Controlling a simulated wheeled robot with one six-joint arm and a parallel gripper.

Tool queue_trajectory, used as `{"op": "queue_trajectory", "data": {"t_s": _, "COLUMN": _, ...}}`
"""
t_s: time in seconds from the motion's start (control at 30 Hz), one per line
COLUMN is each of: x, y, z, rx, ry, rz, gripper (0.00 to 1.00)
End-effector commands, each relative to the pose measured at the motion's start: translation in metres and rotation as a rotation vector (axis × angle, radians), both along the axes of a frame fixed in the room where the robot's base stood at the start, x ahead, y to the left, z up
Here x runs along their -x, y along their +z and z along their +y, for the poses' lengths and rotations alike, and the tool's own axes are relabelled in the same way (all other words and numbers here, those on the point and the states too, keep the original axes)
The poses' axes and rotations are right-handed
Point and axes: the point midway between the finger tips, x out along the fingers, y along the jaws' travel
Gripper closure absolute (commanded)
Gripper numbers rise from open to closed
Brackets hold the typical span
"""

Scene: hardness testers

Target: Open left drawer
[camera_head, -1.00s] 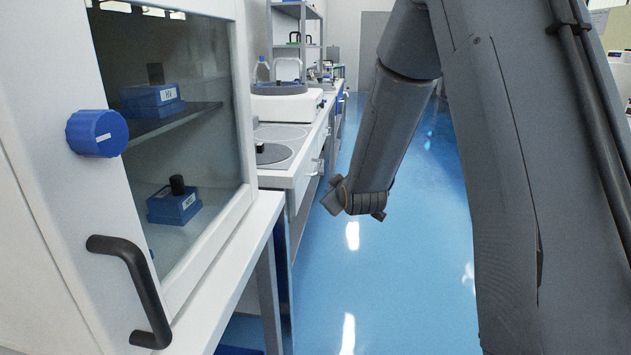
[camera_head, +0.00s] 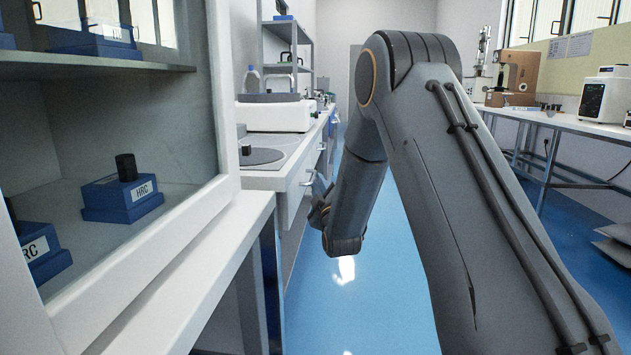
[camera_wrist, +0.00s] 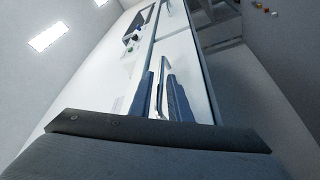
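The white drawer front (camera_head: 297,194) sits under the left bench's top, with a silver handle (camera_head: 309,178). It looks shut, though my arm hides part of the area. My gripper (camera_head: 319,208) is mostly hidden behind my wrist link, low beside the bench front and close to the handle in the picture. In the wrist view, my gripper's (camera_wrist: 163,98) two blue-grey fingers are apart. A silver bar, seemingly a handle (camera_wrist: 163,72), shows in line with the gap between them; whether it lies within the gap or beyond it I cannot tell.
A glass-fronted cabinet with blue HRC blocks (camera_head: 122,192) stands close on the left, above a white bench edge (camera_head: 205,268). Blue floor (camera_head: 385,300) is open along the aisle; another bench (camera_head: 580,125) stands right.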

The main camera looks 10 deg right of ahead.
Motion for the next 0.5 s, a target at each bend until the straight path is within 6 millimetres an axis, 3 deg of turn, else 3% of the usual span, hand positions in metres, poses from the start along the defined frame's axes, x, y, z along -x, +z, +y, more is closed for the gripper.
{"op": "queue_trajectory", "data": {"t_s": 0.23, "x": -0.036, "y": 0.006, "z": 0.002, "rx": -0.001, "ry": 0.002, "rz": 0.0, "gripper": 0.83}}
{"op": "queue_trajectory", "data": {"t_s": 0.5, "x": -0.049, "y": 0.009, "z": 0.0, "rx": -0.001, "ry": 0.0, "rz": 0.003, "gripper": 0.83}}
